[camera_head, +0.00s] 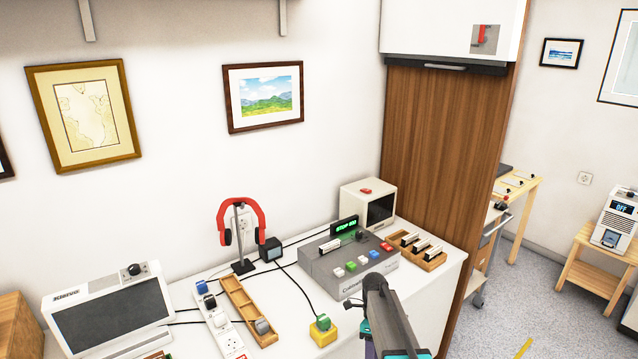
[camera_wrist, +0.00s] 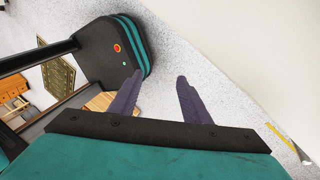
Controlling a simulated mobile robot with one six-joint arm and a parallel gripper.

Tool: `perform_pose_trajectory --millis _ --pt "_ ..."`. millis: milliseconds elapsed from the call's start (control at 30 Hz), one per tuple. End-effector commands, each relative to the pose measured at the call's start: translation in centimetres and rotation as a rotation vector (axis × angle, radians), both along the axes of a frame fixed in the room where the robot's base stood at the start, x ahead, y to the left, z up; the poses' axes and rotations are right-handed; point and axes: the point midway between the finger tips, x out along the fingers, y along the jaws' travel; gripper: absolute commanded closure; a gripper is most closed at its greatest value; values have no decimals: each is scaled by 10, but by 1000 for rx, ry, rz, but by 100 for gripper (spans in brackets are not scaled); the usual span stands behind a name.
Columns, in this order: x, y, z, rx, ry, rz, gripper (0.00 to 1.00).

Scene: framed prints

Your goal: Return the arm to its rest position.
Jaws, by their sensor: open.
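My gripper (camera_wrist: 158,92) shows in the wrist view with its two dark fingers spread apart. Nothing is between them. The speckled grey floor (camera_wrist: 198,62) lies beyond the fingertips. In the head view, a dark and teal part of my arm rises at the bottom centre, in front of the white table's (camera_head: 435,290) right part. The fingers cannot be made out in the head view.
The table carries a grey console (camera_head: 345,262) with coloured buttons, a red headphone stand (camera_head: 241,225), a monitor (camera_head: 112,312), a power strip (camera_head: 220,322) and a yellow button box (camera_head: 323,332). A wooden cabinet (camera_head: 440,140) stands behind right. Open floor (camera_head: 540,290) lies right.

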Motion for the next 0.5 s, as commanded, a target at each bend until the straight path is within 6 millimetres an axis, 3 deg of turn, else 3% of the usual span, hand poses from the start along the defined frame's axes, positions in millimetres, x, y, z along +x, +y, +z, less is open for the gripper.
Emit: perform_pose_trajectory --millis 100,500 --pt "-32 0 -33 21 32 45 57" --pt "-133 -1 -123 128 120 242 57"
